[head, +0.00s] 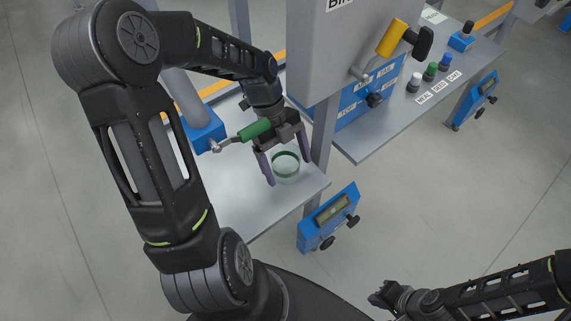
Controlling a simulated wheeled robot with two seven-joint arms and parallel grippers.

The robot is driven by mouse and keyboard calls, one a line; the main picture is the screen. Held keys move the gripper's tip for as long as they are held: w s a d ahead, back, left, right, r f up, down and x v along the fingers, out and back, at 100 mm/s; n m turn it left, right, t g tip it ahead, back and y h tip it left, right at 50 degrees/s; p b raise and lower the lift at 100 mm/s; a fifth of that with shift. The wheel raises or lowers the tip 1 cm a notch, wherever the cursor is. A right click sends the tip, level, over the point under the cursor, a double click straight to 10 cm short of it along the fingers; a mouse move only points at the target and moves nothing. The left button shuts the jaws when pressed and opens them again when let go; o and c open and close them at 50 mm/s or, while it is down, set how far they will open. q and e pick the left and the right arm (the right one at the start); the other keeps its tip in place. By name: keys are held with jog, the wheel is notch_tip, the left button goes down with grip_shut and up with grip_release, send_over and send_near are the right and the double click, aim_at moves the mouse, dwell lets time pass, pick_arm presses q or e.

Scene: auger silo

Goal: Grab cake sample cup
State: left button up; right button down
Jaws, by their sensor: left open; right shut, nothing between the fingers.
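A clear cup with a green rim (286,171) stands on the grey shelf, near its right end. I take it for the cake sample cup. My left gripper (288,168) is open above the shelf, with its two purple-grey fingers on either side of the cup. I cannot tell whether the fingers touch it. My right gripper (381,296) is shut and empty, low at the bottom of the view and far from the cup.
A green-handled valve lever (254,129) is close beside my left wrist. A grey bin (345,50) with a yellow handle (392,38) hangs to the right. The shelf (225,195) is clear at its front. A blue gauge box (328,217) is beside the shelf's right edge. Another shelf (408,118) holds coloured knobs.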

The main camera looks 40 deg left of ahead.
pick_arm(q)
jog(key=shift+d+f, duration=0.25)
jog(key=shift+f, duration=0.25)
jog(key=shift+c, duration=0.4)
jog(key=c, duration=1.4)
